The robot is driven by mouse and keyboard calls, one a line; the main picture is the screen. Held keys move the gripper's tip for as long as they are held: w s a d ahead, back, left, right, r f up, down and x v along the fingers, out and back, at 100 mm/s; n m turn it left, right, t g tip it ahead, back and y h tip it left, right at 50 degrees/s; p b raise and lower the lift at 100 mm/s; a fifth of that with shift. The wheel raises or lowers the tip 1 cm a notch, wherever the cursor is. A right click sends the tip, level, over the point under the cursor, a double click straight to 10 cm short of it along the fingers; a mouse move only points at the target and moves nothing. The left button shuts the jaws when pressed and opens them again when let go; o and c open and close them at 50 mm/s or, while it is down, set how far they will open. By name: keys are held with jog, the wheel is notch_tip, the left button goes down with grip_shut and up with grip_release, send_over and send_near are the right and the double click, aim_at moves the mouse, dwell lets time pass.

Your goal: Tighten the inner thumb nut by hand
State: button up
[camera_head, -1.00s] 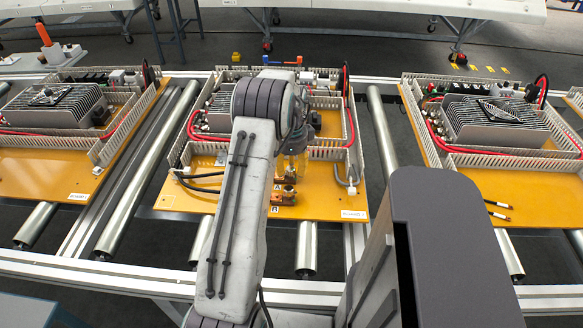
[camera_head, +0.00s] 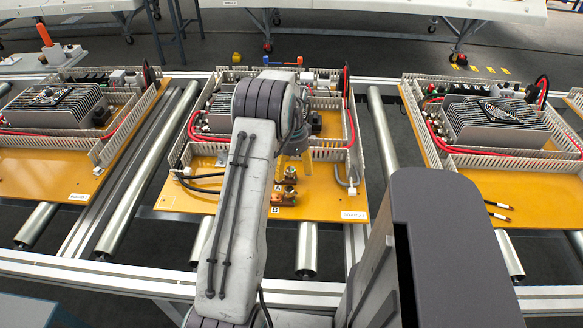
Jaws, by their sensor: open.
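Two small copper terminals stand on the front part of the middle yellow board (camera_head: 330,200): one by label A (camera_head: 290,176) and one by label B (camera_head: 286,198). Each bears a small dark fitting on top; thumb nuts are too small to make out clearly, and I cannot tell which is the inner one. My gripper (camera_head: 293,150) is open, behind and above terminal A in the picture, apart from both terminals. My arm hides part of the gripper and the board's left middle.
White slotted wiring duct walls (camera_head: 325,154) frame the board's rear part, with red cables and modules inside. A black cable (camera_head: 203,183) lies left of the terminals, and a grey cable loop (camera_head: 346,180) right. Similar boards stand at both sides on metal rollers (camera_head: 382,130).

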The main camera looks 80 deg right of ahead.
notch_tip(320, 180, up, 12)
dwell(0.9)
dwell(0.3)
notch_tip(320, 180, up, 7)
jog(key=p, duration=0.7)
send_over(292, 169)
jog(key=shift+w+d, duration=0.1)
dwell(0.8)
